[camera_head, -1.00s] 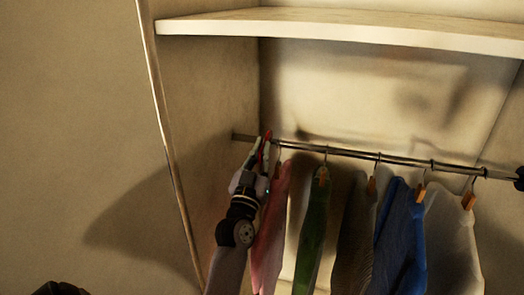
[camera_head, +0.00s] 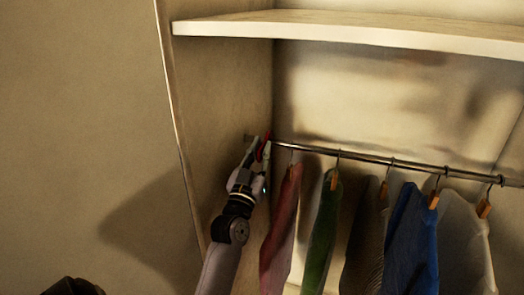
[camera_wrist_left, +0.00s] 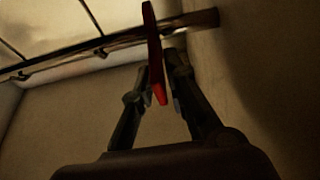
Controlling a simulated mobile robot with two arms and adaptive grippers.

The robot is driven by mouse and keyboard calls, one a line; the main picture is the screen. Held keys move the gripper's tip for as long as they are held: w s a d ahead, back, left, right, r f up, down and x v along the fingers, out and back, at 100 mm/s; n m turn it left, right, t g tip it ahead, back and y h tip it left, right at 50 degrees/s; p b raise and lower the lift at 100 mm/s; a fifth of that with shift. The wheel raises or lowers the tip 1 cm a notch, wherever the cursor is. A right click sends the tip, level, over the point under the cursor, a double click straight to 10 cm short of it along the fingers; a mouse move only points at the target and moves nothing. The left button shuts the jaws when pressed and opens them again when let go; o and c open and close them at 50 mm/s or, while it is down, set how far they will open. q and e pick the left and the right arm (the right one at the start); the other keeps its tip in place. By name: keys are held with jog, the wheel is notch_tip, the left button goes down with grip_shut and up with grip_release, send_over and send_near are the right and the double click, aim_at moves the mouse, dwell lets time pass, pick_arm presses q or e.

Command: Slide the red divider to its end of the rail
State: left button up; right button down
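The red divider (camera_head: 265,147) is a thin upright piece on the metal rail (camera_head: 345,154), near the rail's left end at the closet side wall. It also shows in the left wrist view (camera_wrist_left: 155,60), crossing the rail near the wall end. My left gripper (camera_head: 257,151) reaches up to it from below. In the wrist view its fingers (camera_wrist_left: 162,99) close in on both sides of the divider's lower part. A short stretch of bare rail lies between the divider and the side wall. My right gripper cannot be made out.
Several garments hang on the rail to the right: a pink one (camera_head: 280,235), a green one (camera_head: 322,235), a dark one (camera_head: 364,240), a blue one (camera_head: 408,240) and a pale one (camera_head: 462,245). A shelf (camera_head: 350,31) runs above. The closet side wall (camera_head: 215,110) is close on the left.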

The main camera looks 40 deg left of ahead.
pick_arm(q)
jog(key=shift+o, duration=1.2)
jog(key=shift+s+d+f, duration=0.1)
jog(key=shift+s+f, duration=0.2)
jog(key=shift+s, duration=0.05)
jog(key=v, duration=1.1)
jog(key=shift+s+r, duration=0.1)
jog(key=shift+c, duration=0.2)
